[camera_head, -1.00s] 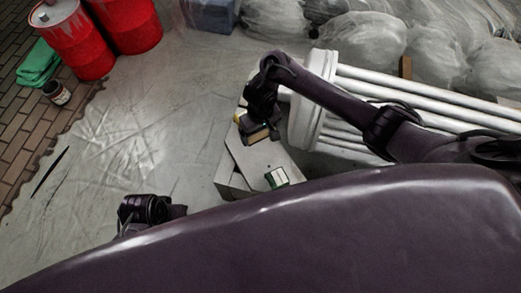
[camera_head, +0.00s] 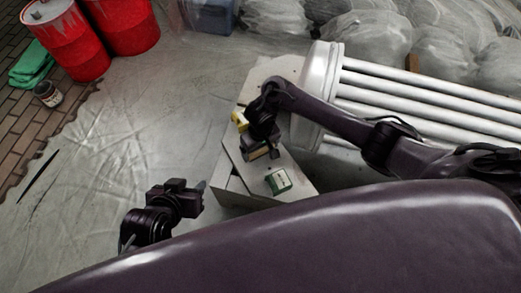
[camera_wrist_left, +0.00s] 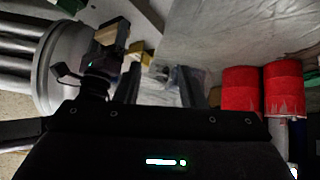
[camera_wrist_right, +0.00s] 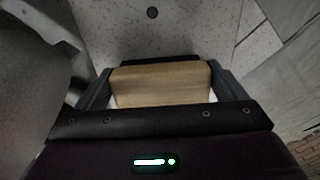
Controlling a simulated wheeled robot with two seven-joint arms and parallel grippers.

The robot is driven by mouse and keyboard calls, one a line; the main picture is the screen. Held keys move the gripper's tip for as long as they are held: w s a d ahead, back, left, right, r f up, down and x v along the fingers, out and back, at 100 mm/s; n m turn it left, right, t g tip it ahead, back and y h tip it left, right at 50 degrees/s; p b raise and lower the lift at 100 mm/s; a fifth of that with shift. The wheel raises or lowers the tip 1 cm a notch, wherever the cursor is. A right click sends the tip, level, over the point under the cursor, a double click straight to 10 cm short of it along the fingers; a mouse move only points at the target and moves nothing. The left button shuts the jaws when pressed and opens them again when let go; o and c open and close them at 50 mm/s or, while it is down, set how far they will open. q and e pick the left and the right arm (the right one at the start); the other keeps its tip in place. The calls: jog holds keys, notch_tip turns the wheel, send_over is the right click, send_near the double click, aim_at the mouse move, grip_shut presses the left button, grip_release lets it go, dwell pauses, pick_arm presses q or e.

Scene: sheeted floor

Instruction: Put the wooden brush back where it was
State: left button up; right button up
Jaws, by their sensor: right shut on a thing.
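The wooden brush shows as a pale wooden block (camera_wrist_right: 160,82) between the fingers of my right gripper (camera_head: 260,146). In the head view the brush (camera_head: 257,153) is at the gripper's lower end, over the grey speckled slab. Whether it touches the slab is unclear, and its bristles are hidden. In the left wrist view the wooden block (camera_wrist_left: 112,32) also shows in my right gripper. My left gripper (camera_head: 202,193) is over the floor left of the slab, its fingers apart with nothing held between them.
On the slab (camera_head: 292,166) are a small green-and-white box (camera_head: 278,181) and a yellow item (camera_head: 239,121). A white fluted column (camera_head: 400,95) lies to the right. Red drums (camera_head: 72,40) stand far left.

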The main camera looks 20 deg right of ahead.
dwell(0.3)
jog(key=shift+f, duration=0.2)
jog(key=o, duration=0.7)
